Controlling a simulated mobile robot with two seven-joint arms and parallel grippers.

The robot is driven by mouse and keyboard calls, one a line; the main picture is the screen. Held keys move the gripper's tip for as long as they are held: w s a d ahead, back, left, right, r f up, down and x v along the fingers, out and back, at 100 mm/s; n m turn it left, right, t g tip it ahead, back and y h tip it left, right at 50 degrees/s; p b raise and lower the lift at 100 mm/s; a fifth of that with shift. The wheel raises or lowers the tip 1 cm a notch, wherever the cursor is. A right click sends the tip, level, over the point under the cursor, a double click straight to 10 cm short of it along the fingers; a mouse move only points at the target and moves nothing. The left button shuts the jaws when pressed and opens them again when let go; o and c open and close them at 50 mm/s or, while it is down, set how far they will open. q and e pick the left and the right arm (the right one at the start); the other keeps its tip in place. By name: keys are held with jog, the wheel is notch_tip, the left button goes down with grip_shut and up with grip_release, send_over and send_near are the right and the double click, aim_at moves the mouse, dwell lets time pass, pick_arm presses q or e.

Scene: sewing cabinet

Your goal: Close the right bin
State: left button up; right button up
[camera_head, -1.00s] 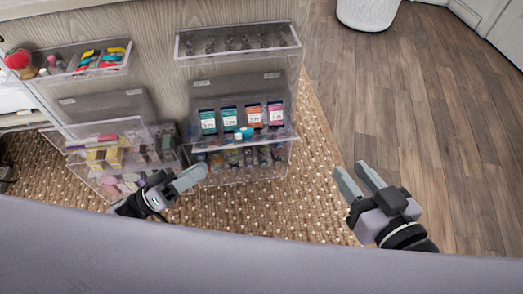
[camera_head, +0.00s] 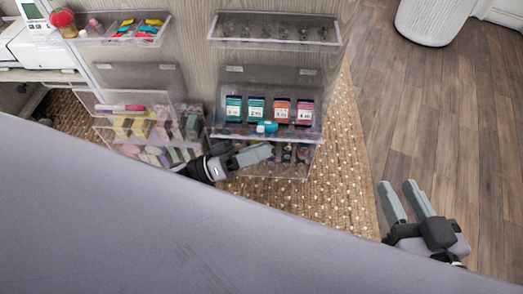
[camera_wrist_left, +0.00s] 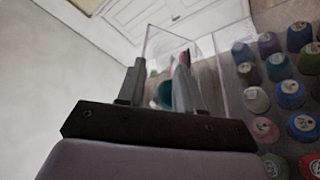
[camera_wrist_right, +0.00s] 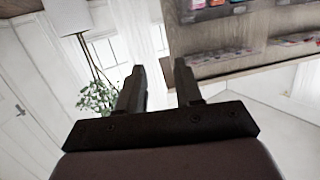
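The clear right bin (camera_head: 268,131) hangs tilted out from the wooden cabinet panel, with several packets (camera_head: 257,109) and a small teal item (camera_head: 267,127) in it. A lower clear bin (camera_head: 275,171) holding thread spools hangs just below. My left gripper (camera_head: 262,153) is at the front left of these two bins, partly covering the lower one. Its fingers are apart and empty; in the left wrist view they point at a clear panel (camera_wrist_left: 165,45) beside several spools (camera_wrist_left: 291,93). My right gripper (camera_head: 408,198) is open and empty, well right of the bins.
A clear shelf (camera_head: 272,32) is above the right bin. Left bins (camera_head: 130,112) hold sewing items, close to my left arm. A white basket (camera_head: 428,22) stands at the back right. The wooden floor (camera_head: 440,120) around my right gripper is clear.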

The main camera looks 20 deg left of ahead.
pick_arm(q)
jog(key=shift+w+d+r, duration=0.1)
jog(key=shift+w+d, duration=0.05)
jog(key=shift+d, duration=0.15)
grip_shut()
jog(key=shift+r, duration=0.15)
